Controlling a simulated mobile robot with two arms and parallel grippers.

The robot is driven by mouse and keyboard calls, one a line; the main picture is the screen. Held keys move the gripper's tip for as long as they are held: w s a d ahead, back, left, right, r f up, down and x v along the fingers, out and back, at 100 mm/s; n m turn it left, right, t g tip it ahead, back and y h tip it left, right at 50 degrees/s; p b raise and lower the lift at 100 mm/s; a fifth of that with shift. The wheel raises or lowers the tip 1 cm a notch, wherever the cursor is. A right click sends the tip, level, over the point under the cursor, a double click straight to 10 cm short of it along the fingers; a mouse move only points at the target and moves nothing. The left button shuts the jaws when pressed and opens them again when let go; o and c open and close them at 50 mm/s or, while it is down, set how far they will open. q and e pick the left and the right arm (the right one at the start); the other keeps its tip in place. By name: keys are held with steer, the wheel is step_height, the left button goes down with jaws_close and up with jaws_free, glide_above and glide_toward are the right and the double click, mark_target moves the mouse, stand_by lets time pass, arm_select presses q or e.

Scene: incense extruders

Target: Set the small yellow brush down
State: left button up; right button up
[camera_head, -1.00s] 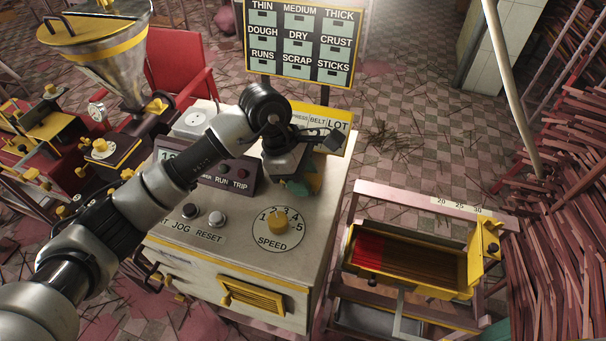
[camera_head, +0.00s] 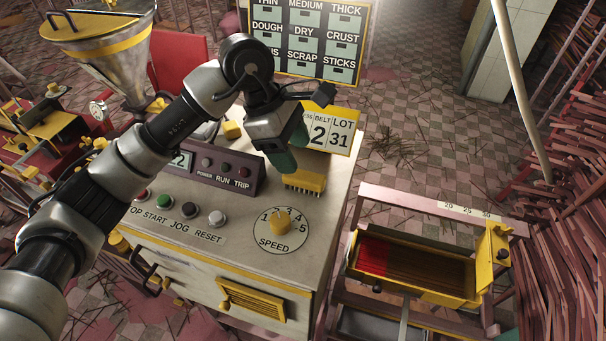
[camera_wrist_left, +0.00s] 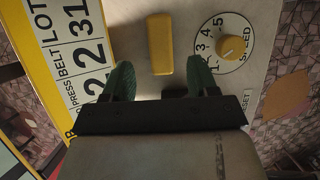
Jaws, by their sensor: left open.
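The small yellow brush (camera_head: 305,179) rests on the pale top of the control cabinet (camera_head: 336,196), just behind the speed dial, its bristles facing down. My left gripper (camera_head: 292,154) is above and just left of it, open, with green fingers apart and nothing between them. In the left wrist view the brush (camera_wrist_left: 160,44) lies beyond the fingertips of my left gripper (camera_wrist_left: 161,78), clear of both fingers. My right gripper is not in view.
The yellow speed dial (camera_head: 280,223) and a row of buttons (camera_head: 189,210) lie in front. A number card stand (camera_head: 333,128) is close behind the brush. A yellow tray with red sticks (camera_head: 408,262) stands at the right, lower than the cabinet top.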

arm_select(q)
steer(key=b+v, duration=0.1)
steer(key=v, duration=0.4)
stand_by(0.3)
